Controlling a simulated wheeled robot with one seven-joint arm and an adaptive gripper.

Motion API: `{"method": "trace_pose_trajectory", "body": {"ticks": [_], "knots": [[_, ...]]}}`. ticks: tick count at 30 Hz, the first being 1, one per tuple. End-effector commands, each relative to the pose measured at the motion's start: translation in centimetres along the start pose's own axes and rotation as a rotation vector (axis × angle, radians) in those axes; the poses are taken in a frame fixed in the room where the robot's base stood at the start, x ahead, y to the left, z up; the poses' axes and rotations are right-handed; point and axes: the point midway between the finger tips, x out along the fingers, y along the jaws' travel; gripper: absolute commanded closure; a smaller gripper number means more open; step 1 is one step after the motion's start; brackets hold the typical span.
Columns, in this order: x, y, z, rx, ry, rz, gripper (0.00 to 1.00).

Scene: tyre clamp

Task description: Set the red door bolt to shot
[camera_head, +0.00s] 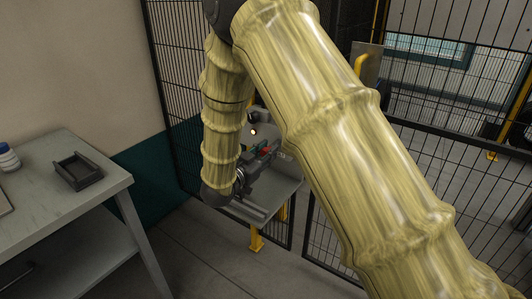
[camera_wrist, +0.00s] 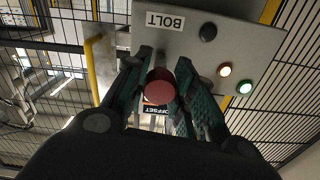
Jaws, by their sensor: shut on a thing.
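The red door bolt shows as a round red knob (camera_wrist: 160,88) in the middle of the wrist view, in front of a grey panel (camera_wrist: 210,60). My gripper (camera_wrist: 164,66) has its two teal fingers on either side of the knob and is shut on it. A small red spot of it shows in the head view (camera_head: 266,150), beside my gripper (camera_head: 258,160). A "BOLT" label (camera_wrist: 165,21) sits on the panel, upside down in the picture. I cannot tell the bolt's exact position.
Black mesh fencing (camera_head: 175,80) stands close around. A grey table (camera_head: 95,205) with a dark tray (camera_head: 78,171) is at left. Floor between them is clear.

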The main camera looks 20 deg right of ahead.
Motion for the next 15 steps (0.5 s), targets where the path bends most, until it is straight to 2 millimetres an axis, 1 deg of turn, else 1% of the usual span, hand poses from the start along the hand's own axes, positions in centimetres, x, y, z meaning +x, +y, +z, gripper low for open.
{"method": "trace_pose_trajectory", "body": {"ticks": [2, 5, 9, 12, 15], "knots": [[0.1, 0.0, 0.0, 0.000, 0.000, 0.000, 1.00], [0.9, 0.0, 0.0, 0.001, 0.000, 0.002, 1.00], [3.2, 0.0, 0.0, 0.002, 0.001, 0.001, 1.00], [4.4, 0.0, -0.1, 0.001, 0.001, 0.001, 1.00], [4.5, 0.0, -0.1, 0.000, 0.001, 0.000, 1.00]]}}
